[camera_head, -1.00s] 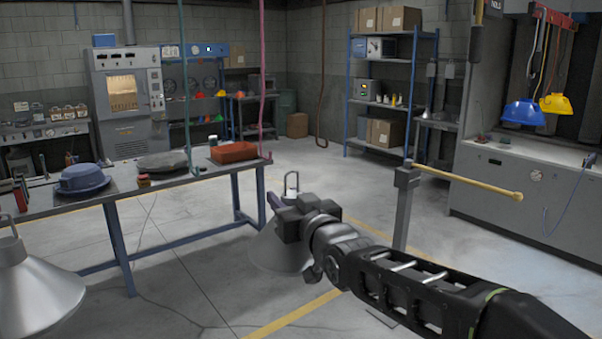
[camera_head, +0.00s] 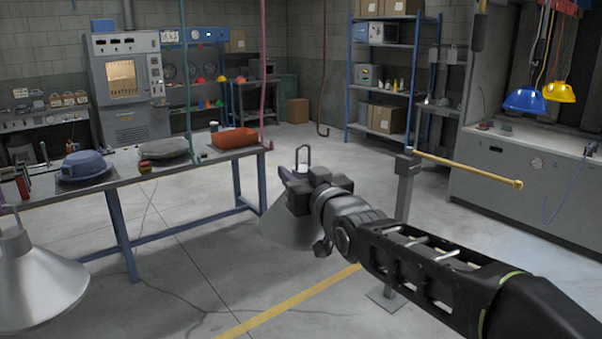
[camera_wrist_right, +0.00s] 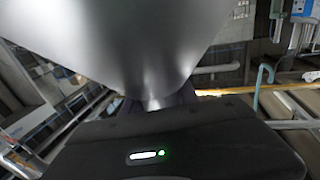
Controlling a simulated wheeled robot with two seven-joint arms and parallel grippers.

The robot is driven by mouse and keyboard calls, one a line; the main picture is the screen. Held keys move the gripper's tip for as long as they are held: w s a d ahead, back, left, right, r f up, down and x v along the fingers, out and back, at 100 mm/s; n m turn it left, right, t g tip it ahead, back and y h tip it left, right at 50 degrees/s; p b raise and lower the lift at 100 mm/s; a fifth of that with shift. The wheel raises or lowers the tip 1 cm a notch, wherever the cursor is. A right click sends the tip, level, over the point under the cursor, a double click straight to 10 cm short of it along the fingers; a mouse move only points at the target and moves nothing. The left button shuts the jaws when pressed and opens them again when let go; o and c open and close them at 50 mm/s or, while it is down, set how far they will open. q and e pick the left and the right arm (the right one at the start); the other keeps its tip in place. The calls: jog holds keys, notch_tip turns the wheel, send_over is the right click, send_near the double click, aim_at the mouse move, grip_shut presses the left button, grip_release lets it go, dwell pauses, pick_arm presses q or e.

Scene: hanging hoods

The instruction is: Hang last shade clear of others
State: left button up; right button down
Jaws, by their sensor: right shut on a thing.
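My right gripper (camera_head: 300,180) is shut on the top of a grey cone-shaped shade (camera_head: 287,228), which hangs wide end down. A wire loop stands up from its top. In the right wrist view the shade (camera_wrist_right: 130,45) fills the upper middle, and the fingers are mostly hidden. A second pale grey shade (camera_head: 40,280) is at the lower left, cut by the frame edge. A blue shade (camera_head: 523,100) and a yellow shade (camera_head: 560,92) hang close together at the upper right. A dark red hook (camera_head: 322,130) hangs beyond the gripper, empty. My left gripper is out of view.
A post with a yellow bar (camera_head: 470,168) stands right of the held shade.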

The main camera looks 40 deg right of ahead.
jog(key=w+p, duration=0.3)
jog(key=w, duration=0.3)
dwell(0.4)
jog(key=shift+w+d+f, duration=0.1)
jog(key=shift+w+f, duration=0.05)
jog(key=shift+w, duration=0.4)
jog(key=shift+w, duration=0.1)
dwell(0.3)
jog(key=shift+w, duration=1.05)
jog(key=shift+w, duration=0.2)
jog(key=shift+w+p, duration=0.7)
jog(key=shift+w, duration=0.6)
jog(key=shift+f+b, duration=1.35)
jog(key=shift+b, duration=0.25)
